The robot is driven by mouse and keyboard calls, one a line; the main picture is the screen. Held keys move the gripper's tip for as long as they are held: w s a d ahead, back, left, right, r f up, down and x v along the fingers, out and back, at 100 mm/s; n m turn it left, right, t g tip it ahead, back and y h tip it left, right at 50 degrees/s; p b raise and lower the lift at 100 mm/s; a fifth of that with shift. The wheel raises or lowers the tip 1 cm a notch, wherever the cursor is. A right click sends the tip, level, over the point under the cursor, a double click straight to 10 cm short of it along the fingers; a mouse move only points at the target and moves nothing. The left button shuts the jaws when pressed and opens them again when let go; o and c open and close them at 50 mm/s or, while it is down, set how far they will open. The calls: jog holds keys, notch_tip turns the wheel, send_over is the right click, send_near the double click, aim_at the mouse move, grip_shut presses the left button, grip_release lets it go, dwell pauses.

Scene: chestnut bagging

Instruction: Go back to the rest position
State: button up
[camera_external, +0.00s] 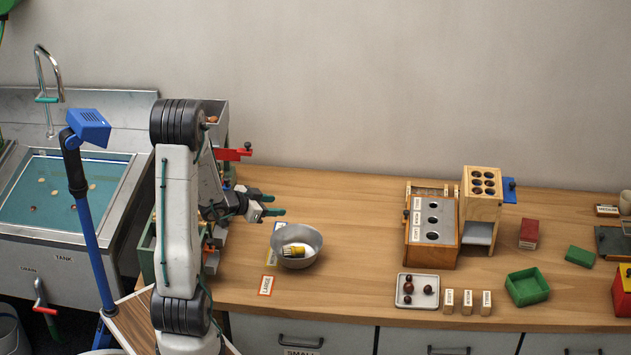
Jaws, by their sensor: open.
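My gripper (272,204) is open and empty, with green fingertips pointing right. It hangs above the left part of the wooden table (350,210), behind and left of a metal bowl (311,258). A small yellow and white item lies in the bowl (293,251). My arm (178,210) stands upright on the left and bends over at the top. It hides part of what stands behind it.
A white tray (400,302) with several chestnuts, small labelled blocks (467,302) and a green box (527,300) line the front edge. A wooden sorter (432,264) stands behind them. A sink (75,255) is at the left. The middle of the table is clear.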

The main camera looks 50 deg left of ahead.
jog(key=s+d+r+n+g+y, duration=0.2)
jog(key=s+d+r+g+y, duration=0.25)
jog(key=d+r, duration=0.4)
jog(key=s+d+r+g+h, duration=0.2)
jog(key=s+d+r+g, duration=0.1)
jog(key=s+d, duration=0.5)
jog(key=s+d+r+g+h, duration=0.1)
jog(key=s+d+r+g, duration=0.2)
jog(key=s+d, duration=0.5)
jog(key=s+r, duration=0.1)
jog(key=s, duration=0.2)
jog(key=shift+h, duration=0.35)
jog(key=shift+s, duration=0.1)
